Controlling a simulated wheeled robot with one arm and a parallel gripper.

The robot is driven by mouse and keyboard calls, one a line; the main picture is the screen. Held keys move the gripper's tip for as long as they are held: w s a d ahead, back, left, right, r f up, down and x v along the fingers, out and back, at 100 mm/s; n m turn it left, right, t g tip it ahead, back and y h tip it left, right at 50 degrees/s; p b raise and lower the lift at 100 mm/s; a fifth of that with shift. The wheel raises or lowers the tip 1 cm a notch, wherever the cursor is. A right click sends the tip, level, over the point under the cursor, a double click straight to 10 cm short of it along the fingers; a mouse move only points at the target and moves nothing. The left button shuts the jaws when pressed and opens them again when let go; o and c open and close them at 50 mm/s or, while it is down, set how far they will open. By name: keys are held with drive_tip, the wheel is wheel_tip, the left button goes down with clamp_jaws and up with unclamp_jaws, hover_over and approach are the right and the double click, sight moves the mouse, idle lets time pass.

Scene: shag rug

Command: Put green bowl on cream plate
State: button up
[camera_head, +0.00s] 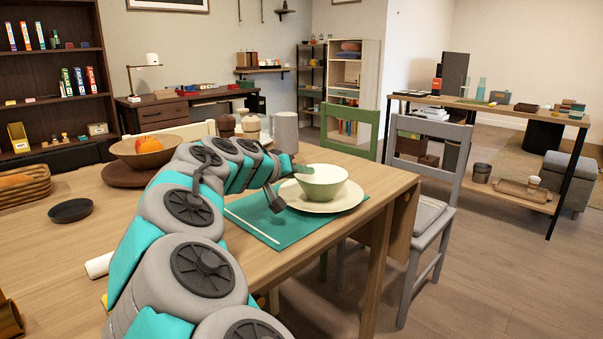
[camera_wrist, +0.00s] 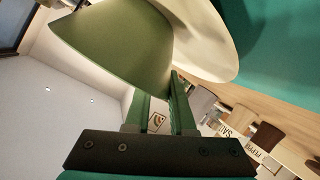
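The green bowl (camera_head: 323,186) has a pale green outside and a cream inside. It sits upright on the cream plate (camera_head: 347,203), near its middle, in the head view. My gripper (camera_head: 284,182) is just left of the bowl, with its fingers spread apart. In the wrist view, the bowl (camera_wrist: 125,45) fills the upper middle, with the plate (camera_wrist: 208,40) to its right. My gripper's two fingers (camera_wrist: 158,97) show with a gap between them, pointing at the bowl's side. I cannot tell whether a finger touches the bowl.
The plate rests partly on a teal placemat (camera_head: 262,226) near the wooden table's right edge. A wooden bowl with fruit (camera_head: 147,152), a dark dish (camera_head: 70,211) and a grey cup (camera_head: 285,130) also stand there.

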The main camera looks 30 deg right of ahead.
drive_tip(key=o, duration=0.4)
drive_tip(key=shift+c, duration=0.2)
drive_tip(key=shift+a, duration=0.1)
drive_tip(key=b+v, duration=0.1)
drive_tip(key=v, duration=1.1)
